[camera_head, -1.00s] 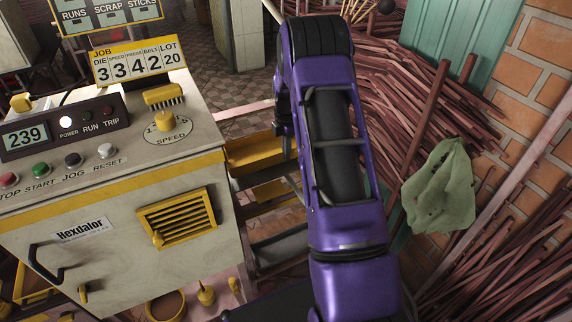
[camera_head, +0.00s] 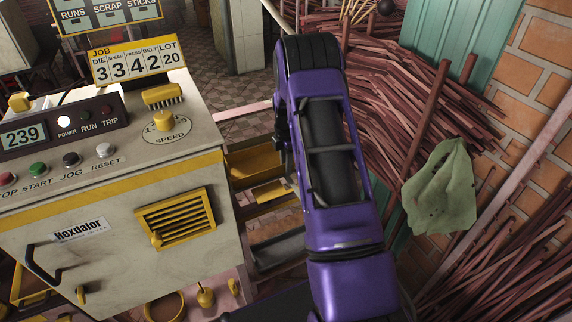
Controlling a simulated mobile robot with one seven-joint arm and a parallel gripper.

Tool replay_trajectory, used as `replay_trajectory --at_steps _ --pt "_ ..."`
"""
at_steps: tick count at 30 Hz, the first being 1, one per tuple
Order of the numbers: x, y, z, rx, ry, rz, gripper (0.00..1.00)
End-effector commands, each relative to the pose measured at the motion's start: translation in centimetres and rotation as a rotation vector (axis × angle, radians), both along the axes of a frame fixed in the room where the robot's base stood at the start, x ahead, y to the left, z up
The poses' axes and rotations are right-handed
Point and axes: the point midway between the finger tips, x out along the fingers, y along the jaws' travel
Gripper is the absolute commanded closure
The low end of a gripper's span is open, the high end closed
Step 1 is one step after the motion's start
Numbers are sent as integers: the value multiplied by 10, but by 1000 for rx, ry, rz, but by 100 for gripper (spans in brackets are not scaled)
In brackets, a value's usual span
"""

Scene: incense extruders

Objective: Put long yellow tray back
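A long yellow tray-like piece (camera_head: 254,163) shows just right of the machine cabinet, at the side rack. Its right end passes behind my purple arm. A smaller yellow piece (camera_head: 270,192) lies just below it, also partly covered by the arm. I cannot tell for sure which of these is the long yellow tray. My arm reaches up through the middle of the view and bends down at its far end. My gripper is hidden behind the arm, so its fingers and anything in them cannot be seen.
The cream machine cabinet (camera_head: 110,200) with buttons and a speed knob stands close on the left. A yellow brush (camera_head: 162,96) lies on its top. Bundles of reddish sticks (camera_head: 425,120), a green cloth (camera_head: 440,188) and a brick wall (camera_head: 535,85) crowd the right.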

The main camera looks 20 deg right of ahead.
Motion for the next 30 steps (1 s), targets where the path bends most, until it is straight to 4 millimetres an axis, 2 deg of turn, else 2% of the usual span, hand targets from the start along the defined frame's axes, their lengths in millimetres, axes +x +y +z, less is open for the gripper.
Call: replay_trajectory --at_steps 7,11,24,30 --pt "0 0 1 0 0 0 66" --pt "1 0 10 0 -2 -1 66" --pt "0 -1 98 -1 -3 0 66" --pt "0 -1 119 0 -2 0 66"
